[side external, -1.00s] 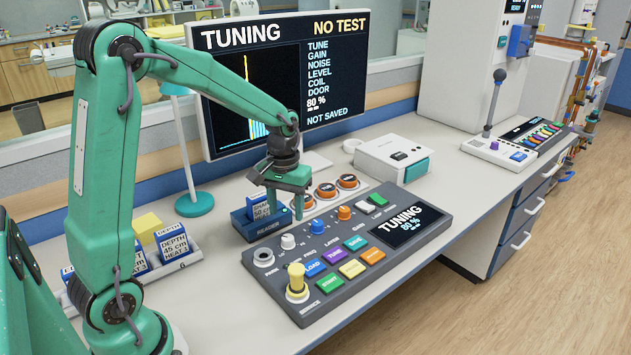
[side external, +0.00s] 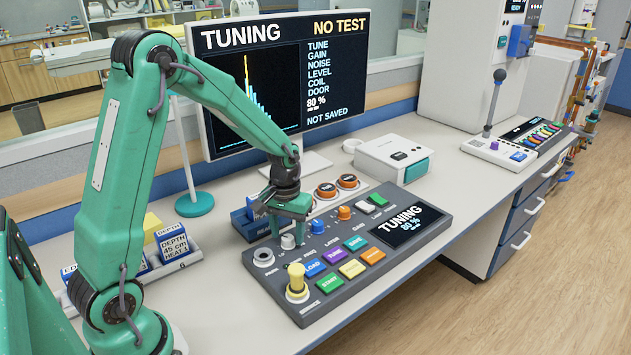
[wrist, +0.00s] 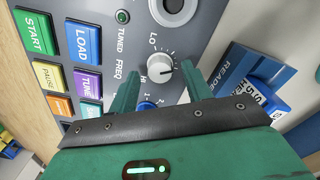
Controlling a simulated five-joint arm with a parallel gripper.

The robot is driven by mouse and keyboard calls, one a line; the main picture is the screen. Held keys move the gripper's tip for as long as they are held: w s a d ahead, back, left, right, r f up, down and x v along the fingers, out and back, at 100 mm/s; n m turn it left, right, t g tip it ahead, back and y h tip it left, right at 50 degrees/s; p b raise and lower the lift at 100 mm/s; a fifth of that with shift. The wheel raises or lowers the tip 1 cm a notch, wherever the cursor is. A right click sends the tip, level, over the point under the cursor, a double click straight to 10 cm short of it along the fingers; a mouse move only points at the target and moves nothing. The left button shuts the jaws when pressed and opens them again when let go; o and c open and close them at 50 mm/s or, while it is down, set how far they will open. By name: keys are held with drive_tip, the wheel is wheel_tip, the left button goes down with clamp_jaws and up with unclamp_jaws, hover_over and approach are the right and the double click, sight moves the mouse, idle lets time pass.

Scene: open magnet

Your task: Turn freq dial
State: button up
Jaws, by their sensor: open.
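The freq dial (side external: 288,242) is a small white knob on the dark grey tuning console (side external: 262,281). In the wrist view the freq dial (wrist: 161,68) shows a pointer mark and a ring of ticks, with LO and HI beside it and FREQ to its left. My gripper (side external: 289,230) is above the console near this dial. In the wrist view my gripper (wrist: 161,86) has its two green fingers apart, one on each side below the dial, with nothing between the tips. I cannot tell whether a finger touches the dial.
A blue knob (wrist: 148,105) sits partly hidden between my fingers. The blue reader (wrist: 245,75) with a cartridge stands close to the right finger. Colored buttons (side external: 331,282) and a yellow-topped knob (side external: 297,281) are nearby. The monitor (side external: 285,75) stands behind and reads NO TEST.

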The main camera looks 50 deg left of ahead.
drive_tip(key=shift+f, duration=0.45)
drive_tip(key=c, duration=1)
drive_tip(key=shift+n, duration=2.3)
drive_tip(key=o, duration=1)
